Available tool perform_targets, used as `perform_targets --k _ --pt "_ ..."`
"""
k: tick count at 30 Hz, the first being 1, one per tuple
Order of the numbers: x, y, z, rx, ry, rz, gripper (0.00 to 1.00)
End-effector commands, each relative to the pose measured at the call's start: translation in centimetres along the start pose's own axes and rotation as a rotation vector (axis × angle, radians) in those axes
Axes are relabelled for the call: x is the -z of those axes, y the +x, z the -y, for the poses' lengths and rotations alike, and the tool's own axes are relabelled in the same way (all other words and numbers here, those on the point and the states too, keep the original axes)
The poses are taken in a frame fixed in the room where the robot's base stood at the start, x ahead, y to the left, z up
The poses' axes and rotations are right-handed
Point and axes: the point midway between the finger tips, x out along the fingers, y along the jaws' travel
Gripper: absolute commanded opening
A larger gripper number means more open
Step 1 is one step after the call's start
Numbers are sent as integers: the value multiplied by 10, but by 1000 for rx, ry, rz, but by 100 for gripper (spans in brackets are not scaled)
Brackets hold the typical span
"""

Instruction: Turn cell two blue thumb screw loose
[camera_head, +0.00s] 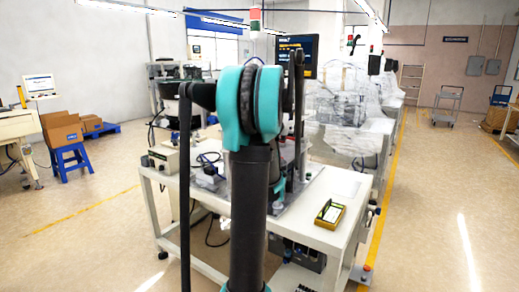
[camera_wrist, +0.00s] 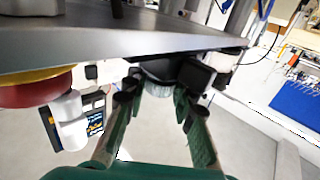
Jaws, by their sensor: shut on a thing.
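In the head view, my own arm hides the gripper and the screw at the machine on the white workbench (camera_head: 335,238).
In the wrist view, a red and yellow round part (camera_wrist: 36,88) and a white cylinder (camera_wrist: 68,121) hang close on the left. The grey plate (camera_wrist: 100,48) lies just above the fingers.

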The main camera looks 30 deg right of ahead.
Motion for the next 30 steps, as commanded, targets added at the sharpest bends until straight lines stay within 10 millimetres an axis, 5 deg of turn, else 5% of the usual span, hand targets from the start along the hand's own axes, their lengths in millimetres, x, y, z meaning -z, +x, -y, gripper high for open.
perform_targets --k 12,28,29,30 --pt "0 1 -1 172 0 0 0" --pt "0 1 0 192 0 0 0" --pt "0 1 0 192 0 0 29" --pt "0 1 0 192 0 0 34"
